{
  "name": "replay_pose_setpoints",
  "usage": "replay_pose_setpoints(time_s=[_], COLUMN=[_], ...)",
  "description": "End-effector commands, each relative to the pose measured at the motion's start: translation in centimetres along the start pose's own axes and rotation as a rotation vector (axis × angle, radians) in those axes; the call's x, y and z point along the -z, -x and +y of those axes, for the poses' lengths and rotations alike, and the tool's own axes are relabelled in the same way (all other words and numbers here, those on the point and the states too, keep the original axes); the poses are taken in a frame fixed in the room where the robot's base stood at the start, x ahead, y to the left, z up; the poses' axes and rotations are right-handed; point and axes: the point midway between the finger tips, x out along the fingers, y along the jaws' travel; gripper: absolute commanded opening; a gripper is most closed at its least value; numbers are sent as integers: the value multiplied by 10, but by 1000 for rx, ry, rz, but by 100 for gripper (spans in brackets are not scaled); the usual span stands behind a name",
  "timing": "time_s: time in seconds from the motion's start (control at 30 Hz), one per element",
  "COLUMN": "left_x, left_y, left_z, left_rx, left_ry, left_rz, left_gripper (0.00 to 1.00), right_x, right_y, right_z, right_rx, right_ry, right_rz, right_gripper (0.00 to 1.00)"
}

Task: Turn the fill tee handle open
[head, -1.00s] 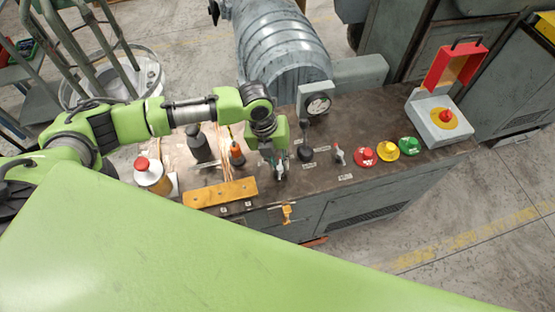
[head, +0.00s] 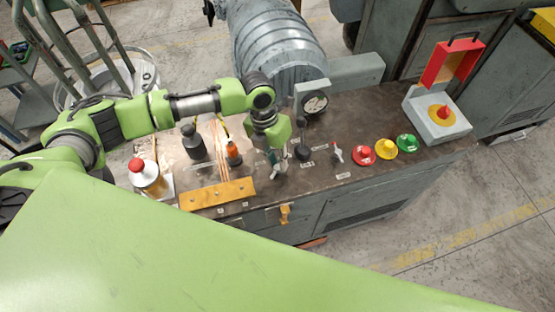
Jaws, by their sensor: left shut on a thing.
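My left gripper (head: 276,168) reaches down to the front part of the bench top, just left of a black-knobbed lever (head: 302,151). It is shut on a small handle at the bench top. The handle is mostly hidden by the fingers, so I cannot tell its shape or how far it is turned. A yellow tee-shaped handle (head: 285,213) sticks out from the bench front below, apart from the gripper. My right gripper is not in view.
On the dark bench (head: 330,178), a red-tipped toggle (head: 337,153) and red, yellow and green buttons (head: 383,150) stand to the right. A gauge (head: 315,103) is behind.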

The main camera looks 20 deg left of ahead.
Motion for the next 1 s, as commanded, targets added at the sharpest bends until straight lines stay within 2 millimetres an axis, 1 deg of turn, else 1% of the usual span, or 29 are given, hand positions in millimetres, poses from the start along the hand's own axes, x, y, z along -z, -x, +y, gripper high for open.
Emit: replay_pose_setpoints(time_s=[0.27, 0.3, 0.33, 0.37, 0.67, 0.77, 0.87, 1.0], left_x=[0, 0, 0, 0, 0, 0, -1, -1], left_y=[0, 0, 0, 0, 0, 4, 17, 45], left_z=[0, 0, 0, 0, 0, 0, 0, 0], left_rx=[0, 0, 0, 0, -1, -1, -1, -1], left_ry=[-1, -1, -1, -1, 0, 0, 0, -1], left_rz=[1, 1, 1, 1, 0, -1, -3, -4], left_gripper=[0, 22, 29, 34, 34, 34, 34, 34], right_x=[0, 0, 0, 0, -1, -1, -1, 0], right_y=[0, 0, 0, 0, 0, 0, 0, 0], right_z=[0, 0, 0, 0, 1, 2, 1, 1], right_rx=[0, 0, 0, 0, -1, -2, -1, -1], right_ry=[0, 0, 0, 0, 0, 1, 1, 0], right_rz=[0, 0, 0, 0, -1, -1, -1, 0], right_gripper=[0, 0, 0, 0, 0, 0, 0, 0])
